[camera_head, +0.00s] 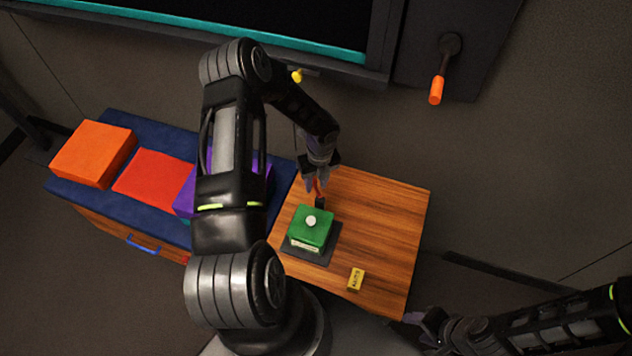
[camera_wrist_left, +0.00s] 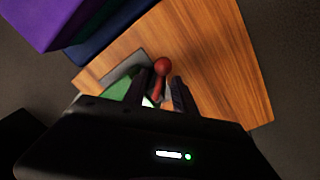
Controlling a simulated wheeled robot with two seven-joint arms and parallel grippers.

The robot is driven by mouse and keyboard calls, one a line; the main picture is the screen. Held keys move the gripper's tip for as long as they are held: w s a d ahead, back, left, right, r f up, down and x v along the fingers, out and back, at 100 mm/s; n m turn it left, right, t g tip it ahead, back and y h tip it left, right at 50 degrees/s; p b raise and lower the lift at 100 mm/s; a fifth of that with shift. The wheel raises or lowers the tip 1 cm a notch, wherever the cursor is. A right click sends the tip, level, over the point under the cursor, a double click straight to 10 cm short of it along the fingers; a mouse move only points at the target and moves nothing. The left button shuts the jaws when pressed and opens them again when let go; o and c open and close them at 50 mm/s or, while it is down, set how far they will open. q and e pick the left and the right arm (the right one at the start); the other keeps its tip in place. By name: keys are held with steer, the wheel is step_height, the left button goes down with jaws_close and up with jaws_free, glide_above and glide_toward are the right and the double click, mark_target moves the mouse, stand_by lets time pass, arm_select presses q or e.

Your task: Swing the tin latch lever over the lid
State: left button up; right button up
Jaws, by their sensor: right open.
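The green tin (camera_head: 312,231) stands on a dark base plate (camera_head: 324,256) on the wooden table, with a pale round knob on its lid. The latch lever (camera_head: 318,186), with a red ball end, stands at the tin's far side; it also shows in the left wrist view (camera_wrist_left: 161,67). My left gripper (camera_head: 318,188) reaches down there. In the left wrist view its fingers (camera_wrist_left: 163,84) are apart, the lever between them, nearer the left finger, with a gap to the right finger. The lever's foot is hidden. My right gripper (camera_head: 428,328) is open, off the table's front right corner.
A yellow labelled block (camera_head: 356,279) lies on the table (camera_head: 385,215) near its front. A navy bench (camera_head: 88,192) on the left holds orange, red and purple blocks. An orange-handled lever (camera_head: 437,90) is on the back wall. The table's right part is clear.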

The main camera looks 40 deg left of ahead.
arm_select(q)
steer(key=shift+f, duration=0.2)
steer(key=shift+c, duration=0.2)
jaws_close()
steer(key=shift+a+r, duration=0.1)
